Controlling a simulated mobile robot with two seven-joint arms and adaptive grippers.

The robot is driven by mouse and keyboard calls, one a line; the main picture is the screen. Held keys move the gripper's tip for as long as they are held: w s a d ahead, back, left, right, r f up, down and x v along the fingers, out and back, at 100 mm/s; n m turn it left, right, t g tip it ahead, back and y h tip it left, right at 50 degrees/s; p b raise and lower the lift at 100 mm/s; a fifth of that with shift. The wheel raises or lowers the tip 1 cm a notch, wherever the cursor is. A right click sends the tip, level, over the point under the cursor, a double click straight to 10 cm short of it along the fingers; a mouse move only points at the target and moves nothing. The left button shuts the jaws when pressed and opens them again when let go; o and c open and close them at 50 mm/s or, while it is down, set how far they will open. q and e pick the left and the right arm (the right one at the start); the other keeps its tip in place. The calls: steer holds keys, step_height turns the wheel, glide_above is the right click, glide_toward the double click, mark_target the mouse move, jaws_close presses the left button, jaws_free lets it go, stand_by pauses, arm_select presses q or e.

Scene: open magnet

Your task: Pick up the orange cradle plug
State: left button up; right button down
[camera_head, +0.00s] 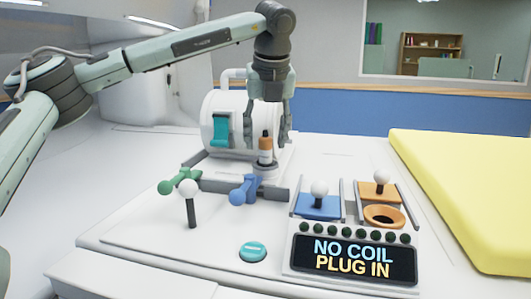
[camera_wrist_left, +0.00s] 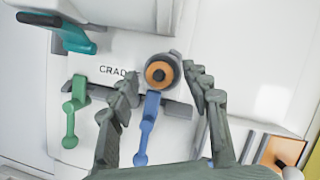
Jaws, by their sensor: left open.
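The orange cradle plug (camera_head: 265,143) stands upright in a pale round base on the white console, with a dark tip on top. The left wrist view shows it from above as an orange ring with a black centre (camera_wrist_left: 159,73), near the printed word starting "CRAD". My left gripper (camera_head: 276,125) points down close above and around the plug, fingers apart and empty. In the left wrist view my left gripper (camera_wrist_left: 161,76) has one finger on each side of the plug, with gaps showing; whether they are level with it I cannot tell. My right gripper is not in view.
A blue lever (camera_head: 245,190) and a green lever (camera_head: 180,181) stand in front of the plug. A white-knobbed stick (camera_head: 189,190), blue and orange sliders, and a "NO COIL PLUG IN" display (camera_head: 353,260) are nearby. A white drum (camera_head: 222,118) stands behind. A yellow pad (camera_head: 465,190) lies right.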

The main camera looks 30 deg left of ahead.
arm_select(q)
steer(key=x, duration=0.2)
steer(key=shift+w+a+f, duration=0.15)
steer(key=shift+f, duration=0.1)
steer(key=shift+c, duration=0.8)
jaws_close()
steer(key=shift+r, duration=0.1)
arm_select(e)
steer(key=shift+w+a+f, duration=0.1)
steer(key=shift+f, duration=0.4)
